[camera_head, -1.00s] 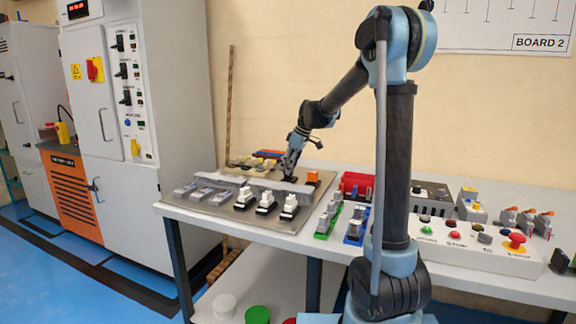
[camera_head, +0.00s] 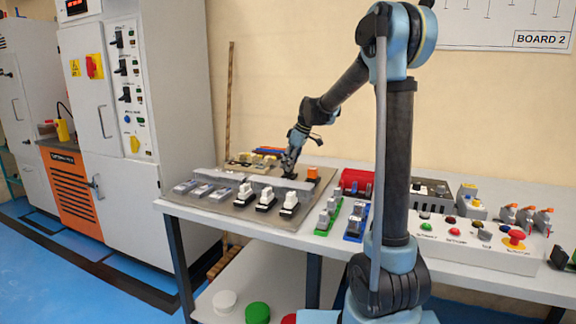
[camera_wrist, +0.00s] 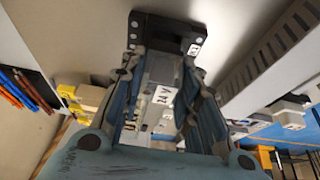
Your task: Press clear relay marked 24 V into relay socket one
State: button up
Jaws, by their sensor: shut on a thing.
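My gripper (camera_wrist: 163,62) is shut on the clear relay (camera_wrist: 160,74), a greyish see-through block with a white label reading 24 V. The relay lies between the two fingers in the wrist view. Its far end is at the near edge of a black relay socket (camera_wrist: 166,32) with a small white tag that is hard to read. I cannot tell how far the relay sits in the socket. In the head view my gripper (camera_head: 289,168) points down at a small black socket (camera_head: 288,176) on the panel; the relay is too small to make out there.
An orange block (camera_head: 312,173) stands just right of the gripper. A grey slotted duct (camera_wrist: 275,50) runs along the right in the wrist view. Several white-topped black devices (camera_head: 266,201) stand in front on the panel. A red bin (camera_head: 355,182) is further right.

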jog(key=shift+w+f, duration=0.2)
jog(key=shift+f, duration=0.95)
dwell(0.7)
jog(key=o, duration=1.2)
jog(key=shift+c, duration=0.2)
jog(key=v, duration=1.2)
jog(key=shift+s, duration=0.15)
jog(key=shift+c, duration=0.3)
